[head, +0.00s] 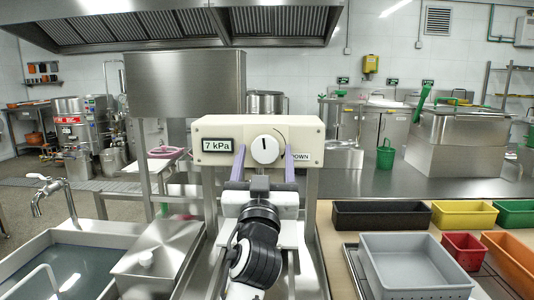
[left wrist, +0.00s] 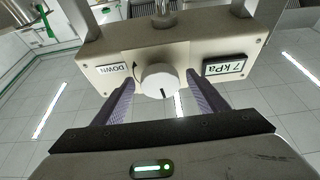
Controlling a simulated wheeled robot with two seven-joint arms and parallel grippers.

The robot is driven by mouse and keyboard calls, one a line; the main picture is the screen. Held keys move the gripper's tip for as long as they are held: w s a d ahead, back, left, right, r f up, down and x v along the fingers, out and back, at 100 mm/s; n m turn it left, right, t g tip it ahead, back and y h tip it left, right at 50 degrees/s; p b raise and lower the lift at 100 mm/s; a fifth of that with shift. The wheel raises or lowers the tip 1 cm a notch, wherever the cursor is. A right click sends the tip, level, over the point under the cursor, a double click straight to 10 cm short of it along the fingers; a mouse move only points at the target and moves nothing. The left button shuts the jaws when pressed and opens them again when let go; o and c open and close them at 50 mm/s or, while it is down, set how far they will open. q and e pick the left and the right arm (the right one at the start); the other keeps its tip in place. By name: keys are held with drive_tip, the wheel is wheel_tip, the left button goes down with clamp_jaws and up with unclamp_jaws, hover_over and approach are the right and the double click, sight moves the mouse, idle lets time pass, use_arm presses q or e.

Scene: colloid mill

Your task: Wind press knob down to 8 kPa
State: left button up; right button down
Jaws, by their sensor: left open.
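The press control box (head: 219,133) is a cream panel in the middle of the head view. Its display (head: 217,145) reads 7 kPa. The round white press knob (head: 265,149) has a dark pointer line that stands near upright, with a curved arrow beside it and a DOWN label (head: 303,157) at right. My left gripper (head: 264,160) is open, its two purple fingers on either side of the knob. In the left wrist view the knob (left wrist: 158,80) sits between the spread fingers, with gaps on both sides. My right gripper is not in view.
A sink with a tap (head: 50,190) is at left. A grey tray (head: 415,262), a black bin (head: 382,215) and several coloured bins stand at right. A steel counter (head: 350,182) lies behind the box.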

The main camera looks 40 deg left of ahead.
use_arm(q)
drive_tip(key=c, duration=1)
drive_tip(key=shift+a+r+m+h+p, duration=0.15)
drive_tip(key=shift+m+h+p, duration=0.25)
drive_tip(key=shift+m+p, duration=0.35)
drive_tip(key=shift+c, duration=0.2)
drive_tip(key=shift+s+m+p, duration=0.1)
drive_tip(key=shift+m+p, duration=0.3)
drive_tip(key=shift+m, duration=0.05)
drive_tip(key=shift+m+t+h, duration=0.3)
drive_tip(key=o, duration=1)
drive_tip(key=shift+o, duration=0.2)
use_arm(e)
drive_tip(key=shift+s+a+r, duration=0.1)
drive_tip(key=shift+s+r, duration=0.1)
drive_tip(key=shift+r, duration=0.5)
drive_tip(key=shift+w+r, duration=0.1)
